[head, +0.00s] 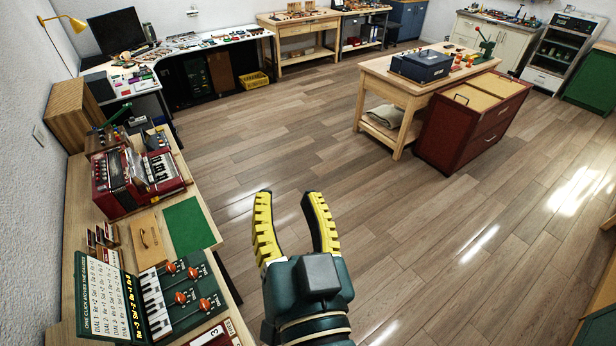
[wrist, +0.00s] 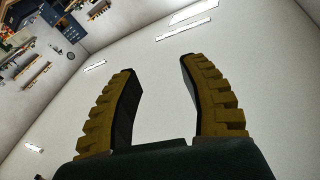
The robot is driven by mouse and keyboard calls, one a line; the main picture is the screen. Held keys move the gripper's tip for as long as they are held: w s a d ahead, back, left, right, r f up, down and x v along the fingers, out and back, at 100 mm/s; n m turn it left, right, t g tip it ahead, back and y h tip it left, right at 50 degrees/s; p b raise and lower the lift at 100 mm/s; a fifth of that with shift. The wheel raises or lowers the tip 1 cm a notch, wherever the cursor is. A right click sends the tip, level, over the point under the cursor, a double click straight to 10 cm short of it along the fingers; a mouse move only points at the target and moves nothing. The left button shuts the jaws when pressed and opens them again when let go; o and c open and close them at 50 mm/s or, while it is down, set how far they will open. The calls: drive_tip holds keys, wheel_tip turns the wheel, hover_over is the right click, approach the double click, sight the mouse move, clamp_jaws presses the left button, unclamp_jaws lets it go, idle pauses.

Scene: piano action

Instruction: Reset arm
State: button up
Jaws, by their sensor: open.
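My gripper (head: 285,218) shows at the lower middle of the head view, with two yellow ribbed fingers with black inner pads. The fingers are spread apart with nothing between them. It is over the wooden floor (head: 290,150), to the right of the left workbench. In the wrist view my gripper (wrist: 160,88) is also open and empty, with a plain pale surface, likely the ceiling, behind it.
The left bench (head: 88,215) holds a green panel with piano keys and red knobs (head: 180,297), a red accordion (head: 135,177) and a green mat (head: 188,226). A dark red cabinet (head: 455,135) stands beside a wooden table (head: 382,78). The floor between is clear.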

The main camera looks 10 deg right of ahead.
drive_tip(key=s+d+r+n+t+h, duration=0.1)
drive_tip(key=s+d+r+t+h, duration=0.1)
drive_tip(key=r, duration=0.6)
drive_tip(key=s+d+t, duration=0.1)
drive_tip(key=s+d, duration=0.1)
drive_tip(key=d, duration=0.1)
drive_tip(key=shift+s+r+n, duration=0.25)
drive_tip(key=shift+s+n, duration=0.1)
drive_tip(key=shift+n, duration=0.05)
